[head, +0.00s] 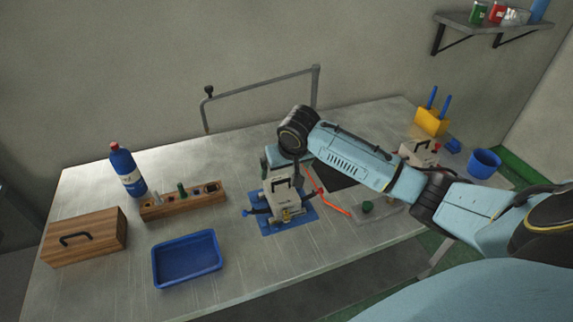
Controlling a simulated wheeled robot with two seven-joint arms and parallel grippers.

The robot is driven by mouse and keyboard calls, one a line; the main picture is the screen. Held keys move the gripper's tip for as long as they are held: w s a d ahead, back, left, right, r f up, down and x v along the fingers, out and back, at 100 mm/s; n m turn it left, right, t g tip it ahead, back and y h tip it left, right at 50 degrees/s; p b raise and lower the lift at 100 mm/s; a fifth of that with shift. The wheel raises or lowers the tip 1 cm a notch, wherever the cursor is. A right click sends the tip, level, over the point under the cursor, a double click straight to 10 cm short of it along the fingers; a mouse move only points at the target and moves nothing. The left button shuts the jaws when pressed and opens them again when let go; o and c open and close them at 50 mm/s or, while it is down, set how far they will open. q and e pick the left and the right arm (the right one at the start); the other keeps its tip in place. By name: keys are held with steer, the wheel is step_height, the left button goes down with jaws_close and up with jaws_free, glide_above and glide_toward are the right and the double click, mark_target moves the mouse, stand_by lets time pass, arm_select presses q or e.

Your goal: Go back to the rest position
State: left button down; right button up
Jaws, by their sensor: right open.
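My right arm comes in from the right and bends down over the middle of the table. My right gripper (286,212) points down over a blue mat (270,229) on the metal table (225,235). The gripper is open. A small brass-coloured piece shows by its fingertips; I cannot tell whether they touch it. The gripper and wrist hide part of the mat and whatever stands behind them. My left gripper is not in view.
A blue tray (187,259), wooden box (85,237), wooden rack (184,202) and blue bottle (127,170) stand left. A red-orange strip (331,201), yellow holder (430,122) and blue cup (484,163) are right. A metal frame (262,82) rises behind.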

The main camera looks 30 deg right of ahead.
steer(key=shift+s+r, duration=0.2)
steer(key=shift+r, duration=0.2)
